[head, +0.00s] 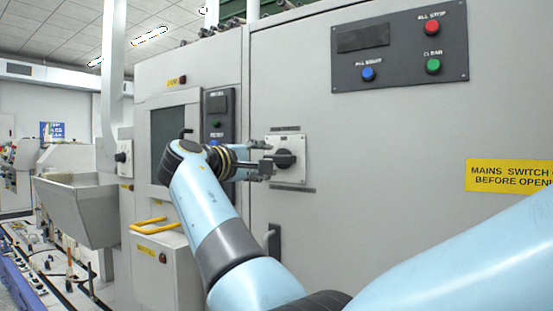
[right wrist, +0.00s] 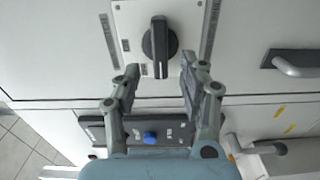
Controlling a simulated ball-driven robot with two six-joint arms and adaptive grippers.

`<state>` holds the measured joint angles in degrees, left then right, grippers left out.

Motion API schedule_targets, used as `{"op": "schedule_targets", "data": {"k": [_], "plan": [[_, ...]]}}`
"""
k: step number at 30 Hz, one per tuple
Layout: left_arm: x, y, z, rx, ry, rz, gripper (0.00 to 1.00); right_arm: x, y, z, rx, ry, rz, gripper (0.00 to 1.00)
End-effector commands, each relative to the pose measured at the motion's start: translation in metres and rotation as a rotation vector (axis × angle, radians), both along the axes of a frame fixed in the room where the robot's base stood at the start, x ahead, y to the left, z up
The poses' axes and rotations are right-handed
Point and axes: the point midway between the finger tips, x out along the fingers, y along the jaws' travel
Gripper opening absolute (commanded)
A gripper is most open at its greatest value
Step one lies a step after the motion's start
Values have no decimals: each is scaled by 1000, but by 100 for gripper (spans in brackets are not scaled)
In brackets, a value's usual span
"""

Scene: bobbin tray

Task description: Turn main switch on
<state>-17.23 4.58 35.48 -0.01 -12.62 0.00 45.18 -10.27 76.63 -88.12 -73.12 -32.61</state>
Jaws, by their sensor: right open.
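The main switch is a black rotary knob (head: 285,159) on a pale square plate (head: 298,142) on the grey cabinet front. In the right wrist view the knob (right wrist: 160,45) is a long dark bar, its handle lying roughly along the picture's vertical. My right gripper (head: 265,156) is open in front of the switch, its fingers pointing at it. In the right wrist view the fingers (right wrist: 158,74) stand on either side of the knob's near end, with a gap visible on both sides. I cannot tell how deep the knob is between them. My left gripper is not seen.
A dark panel (head: 400,83) with red, green and blue buttons sits at upper right. A yellow mains switch sign (head: 509,175) is below it. A narrow dark button panel (head: 219,120) is left of the switch. A cabinet handle (head: 274,242) protrudes below the switch.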

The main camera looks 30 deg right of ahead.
Motion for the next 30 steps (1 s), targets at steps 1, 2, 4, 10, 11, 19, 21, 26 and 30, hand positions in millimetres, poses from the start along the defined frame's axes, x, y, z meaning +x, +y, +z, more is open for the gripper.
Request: {"op": "schedule_targets", "data": {"k": [1,2,4,10,11,19,21,26,30], "plan": [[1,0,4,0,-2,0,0,4,-12,3,-3,0,-3,42],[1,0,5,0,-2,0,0,6,-17,3,-3,0,-4,42],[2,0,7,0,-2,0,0,11,-30,2,-3,2,-3,42],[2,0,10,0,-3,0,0,22,-54,1,-1,2,-1,42],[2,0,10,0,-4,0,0,23,-56,0,1,1,-1,42],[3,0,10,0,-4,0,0,25,-61,0,1,-1,0,42],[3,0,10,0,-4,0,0,25,-61,-1,1,0,0,42],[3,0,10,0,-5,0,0,25,-61,-1,1,0,0,24],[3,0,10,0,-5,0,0,25,-61,-1,1,0,0,6]]}}
